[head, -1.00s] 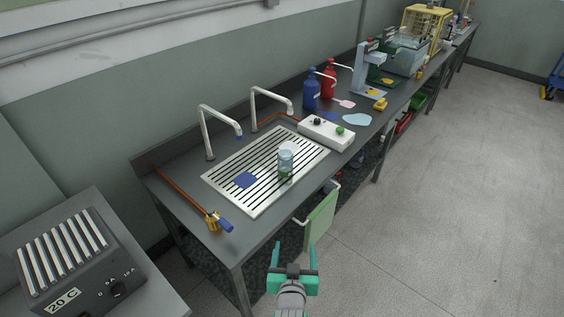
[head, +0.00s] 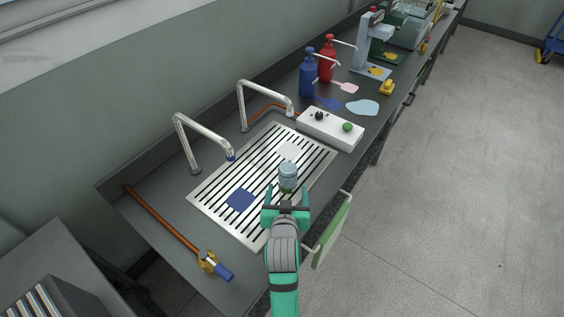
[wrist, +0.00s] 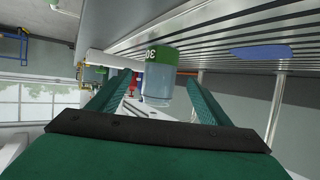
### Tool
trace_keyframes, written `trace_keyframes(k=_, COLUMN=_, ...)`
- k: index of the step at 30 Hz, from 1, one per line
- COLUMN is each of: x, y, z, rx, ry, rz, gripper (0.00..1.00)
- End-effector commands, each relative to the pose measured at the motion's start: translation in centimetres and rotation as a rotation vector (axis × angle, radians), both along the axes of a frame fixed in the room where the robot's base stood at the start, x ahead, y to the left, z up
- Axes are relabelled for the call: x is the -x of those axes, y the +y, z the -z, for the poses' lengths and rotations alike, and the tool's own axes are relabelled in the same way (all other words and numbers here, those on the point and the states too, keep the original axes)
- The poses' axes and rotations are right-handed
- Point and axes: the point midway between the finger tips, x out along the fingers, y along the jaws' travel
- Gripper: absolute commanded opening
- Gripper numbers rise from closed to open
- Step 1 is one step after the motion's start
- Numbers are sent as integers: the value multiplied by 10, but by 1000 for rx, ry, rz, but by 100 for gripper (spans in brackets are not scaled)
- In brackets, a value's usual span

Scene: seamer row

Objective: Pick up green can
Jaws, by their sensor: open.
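The can (head: 288,173), pale blue-grey above with a green band low down, stands upright on the slotted metal drain grate (head: 215,188). In the wrist view, which is upside down, the can (wrist: 160,80) shows its green band with a partly visible number. My gripper (head: 287,192) is open and empty, at the near side of the can. In the wrist view the can lies in line with the gap between the two fingers (wrist: 158,82). I cannot tell whether the fingertips overlap its sides. The head view hides the can's lowest part behind my gripper.
A blue square (head: 240,200) lies left of the can, and a white disc (head: 289,150) lies behind it. Two bent taps (head: 205,137) rise at the back. A white control box (head: 330,128) stands beyond the grate. A green towel (head: 332,232) hangs at the bench front.

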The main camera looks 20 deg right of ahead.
Motion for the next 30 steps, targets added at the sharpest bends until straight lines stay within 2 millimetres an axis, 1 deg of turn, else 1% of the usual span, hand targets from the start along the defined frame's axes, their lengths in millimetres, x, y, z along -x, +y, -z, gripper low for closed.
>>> trace_keyframes(k=4, x=-10, y=-1, z=4, rx=-1, ry=1, rz=-3, gripper=72)
trace_keyframes(k=9, x=-33, y=-8, z=13, rx=-1, ry=0, rz=-5, gripper=72)
trace_keyframes(k=12, x=-43, y=-11, z=18, rx=0, ry=0, rz=-5, gripper=72)
trace_keyframes(k=19, x=-55, y=-16, z=24, rx=0, ry=1, rz=-7, gripper=72)
trace_keyframes(k=25, x=-77, y=-32, z=34, rx=-1, ry=0, rz=2, gripper=72)
trace_keyframes(k=30, x=-91, y=-37, z=41, rx=0, ry=0, rz=2, gripper=72)
